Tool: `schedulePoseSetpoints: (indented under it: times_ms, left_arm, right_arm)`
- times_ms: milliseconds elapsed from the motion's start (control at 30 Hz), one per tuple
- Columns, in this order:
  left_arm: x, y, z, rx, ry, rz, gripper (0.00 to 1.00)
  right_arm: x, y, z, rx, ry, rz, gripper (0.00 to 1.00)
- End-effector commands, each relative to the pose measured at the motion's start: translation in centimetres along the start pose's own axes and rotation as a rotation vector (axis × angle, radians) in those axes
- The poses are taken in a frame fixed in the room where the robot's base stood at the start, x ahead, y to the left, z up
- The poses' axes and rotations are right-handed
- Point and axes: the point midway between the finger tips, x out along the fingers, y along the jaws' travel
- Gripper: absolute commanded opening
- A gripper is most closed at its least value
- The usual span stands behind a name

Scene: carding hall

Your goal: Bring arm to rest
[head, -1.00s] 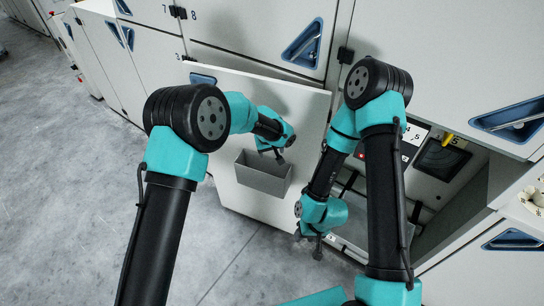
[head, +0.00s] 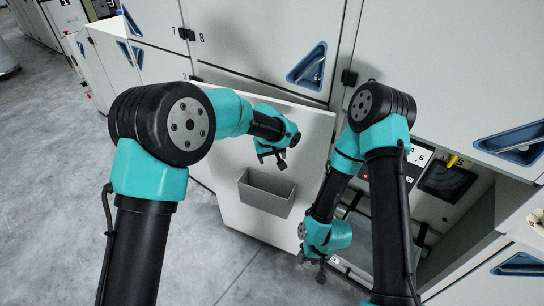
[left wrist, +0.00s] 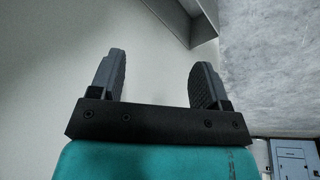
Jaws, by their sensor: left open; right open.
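My left gripper (head: 272,157) is in front of the open white door panel, above the grey bin on it. It is open and empty; in the left wrist view its two fingers (left wrist: 152,80) stand wide apart with only the pale panel beyond. My right gripper (head: 317,266) hangs lower, pointing down near the opening of the machine. It is open, and I see nothing between its fingers.
The grey bin (head: 266,196) is fixed on the open door panel (head: 232,207). The open machine bay with a small dark screen (head: 446,181) lies at the right. White cabinets with blue handles (head: 306,66) stand behind. Bare grey floor (head: 60,170) is at the left.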

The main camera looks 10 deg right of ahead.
Motion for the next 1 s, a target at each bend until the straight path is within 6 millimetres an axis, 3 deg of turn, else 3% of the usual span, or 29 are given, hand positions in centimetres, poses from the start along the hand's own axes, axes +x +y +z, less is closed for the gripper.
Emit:
schedulePoseSetpoints:
  times_ms: [700,867,1000]
  left_arm:
    - [0.3,-0.4,0.1,-0.001,-0.004,0.001,0.70]
    - [2.3,-3.5,0.9,-0.005,-0.036,0.019,0.70]
    - [5.7,-9.1,2.9,-0.014,-0.084,0.058,0.70]
  right_arm:
    - [0.0,0.0,0.0,0.000,0.000,0.000,0.43]
    - [0.0,0.0,0.0,0.000,0.000,0.000,0.43]
    - [0.0,0.0,0.0,0.000,0.000,0.000,0.43]
